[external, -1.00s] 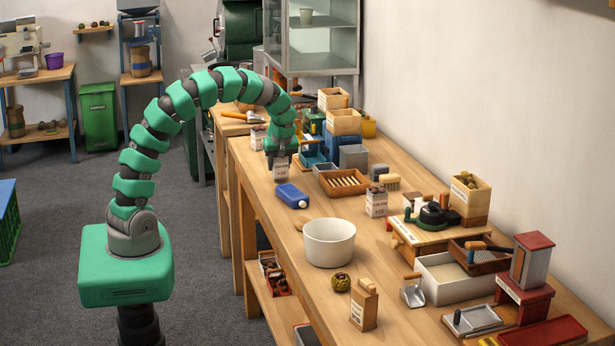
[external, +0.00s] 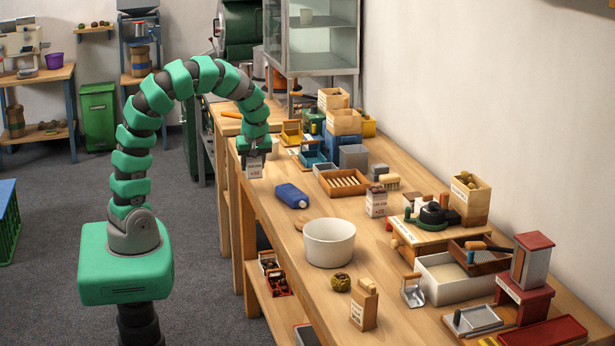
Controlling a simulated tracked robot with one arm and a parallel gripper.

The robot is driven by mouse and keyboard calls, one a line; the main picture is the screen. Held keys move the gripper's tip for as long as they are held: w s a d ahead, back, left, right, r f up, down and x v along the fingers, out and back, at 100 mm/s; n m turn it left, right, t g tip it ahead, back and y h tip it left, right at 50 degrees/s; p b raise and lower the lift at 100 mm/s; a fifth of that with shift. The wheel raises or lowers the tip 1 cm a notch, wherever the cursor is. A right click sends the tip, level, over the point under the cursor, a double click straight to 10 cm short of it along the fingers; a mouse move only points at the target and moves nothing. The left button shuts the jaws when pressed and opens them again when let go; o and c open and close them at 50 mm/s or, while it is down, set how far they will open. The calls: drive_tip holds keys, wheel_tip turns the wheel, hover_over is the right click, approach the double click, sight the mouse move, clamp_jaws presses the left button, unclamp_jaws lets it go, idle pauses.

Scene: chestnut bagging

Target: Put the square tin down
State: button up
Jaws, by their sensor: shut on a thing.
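My gripper (external: 254,157) points down at the left edge of the long wooden bench (external: 268,228), near its far end. It is shut on a small pale square tin (external: 254,171) with a printed label. The gripper covers the top of the tin. The tin looks upright and very close to the bench top; I cannot tell whether it touches.
A blue bottle (external: 291,196) lies to the near right of the tin, with a white bowl (external: 330,243) beyond it towards the camera. A slatted wooden tray (external: 342,182) and a grey container (external: 353,157) stand to the right. Bench around the tin looks mostly clear.

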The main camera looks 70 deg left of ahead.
drive_tip(key=shift+s+d+r, duration=0.1)
drive_tip(key=shift+s+d, duration=0.25)
drive_tip(key=shift+s, duration=0.35)
drive_tip(key=shift+s+d+r, duration=0.1)
drive_tip(key=shift+s+d, duration=0.3)
drive_tip(key=shift+s, duration=0.35)
drive_tip(key=shift+s+d+r, duration=0.1)
drive_tip(key=shift+s+d, duration=0.25)
drive_tip(key=shift+s, duration=0.35)
